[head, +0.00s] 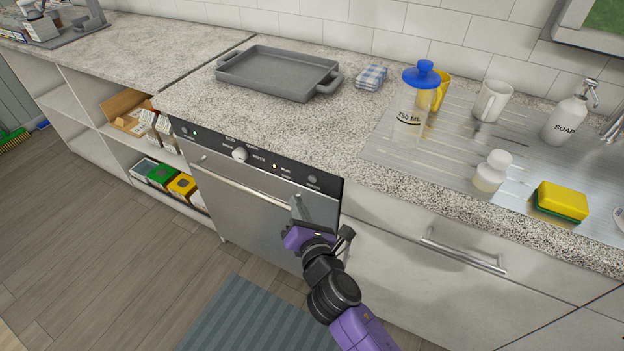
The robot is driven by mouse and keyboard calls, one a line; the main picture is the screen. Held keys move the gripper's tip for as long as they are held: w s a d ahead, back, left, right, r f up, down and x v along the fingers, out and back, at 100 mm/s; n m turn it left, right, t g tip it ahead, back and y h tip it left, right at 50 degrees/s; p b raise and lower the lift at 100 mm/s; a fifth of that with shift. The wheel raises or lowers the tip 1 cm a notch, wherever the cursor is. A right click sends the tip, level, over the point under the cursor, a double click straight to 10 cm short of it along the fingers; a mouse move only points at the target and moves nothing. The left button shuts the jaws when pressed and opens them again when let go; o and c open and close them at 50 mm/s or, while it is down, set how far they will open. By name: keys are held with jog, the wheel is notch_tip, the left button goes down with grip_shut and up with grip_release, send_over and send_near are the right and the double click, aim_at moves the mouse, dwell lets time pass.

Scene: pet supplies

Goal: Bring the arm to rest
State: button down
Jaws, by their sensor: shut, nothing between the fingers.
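My arm, purple and black, reaches up from the bottom of the head view. The handle bar (232,182) runs across the top of the door and passes behind or close to the gripper.
The counter (290,128) above holds a grey tray (280,75). A blue-lidded bottle (410,105), mugs, a soap bottle (566,118), a white bottle (491,172) and a sponge (562,201) stand on the drainboard at right. A drawer handle (463,256) juts out at right. A striped mat (255,318) lies below.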

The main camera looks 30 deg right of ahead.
dwell(0.3)
jog(key=s+a+r+m+t+y, duration=0.2)
jog(key=s+a+r+m+y, duration=0.15)
jog(key=s+m, duration=0.6)
jog(key=s+d+r+m+g, duration=0.1)
jog(key=s+m, duration=0.7)
jog(key=s, duration=0.8)
jog(key=s+d+r+m+g+p, duration=0.1)
jog(key=s+d+r+m+g, duration=0.1)
jog(key=s+m, duration=0.7)
jog(key=shift+s+d+r+h, duration=0.45)
jog(key=shift+s+d+r, duration=0.65)
jog(key=shift+s, duration=2.45)
jog(key=shift+a+r, duration=0.3)
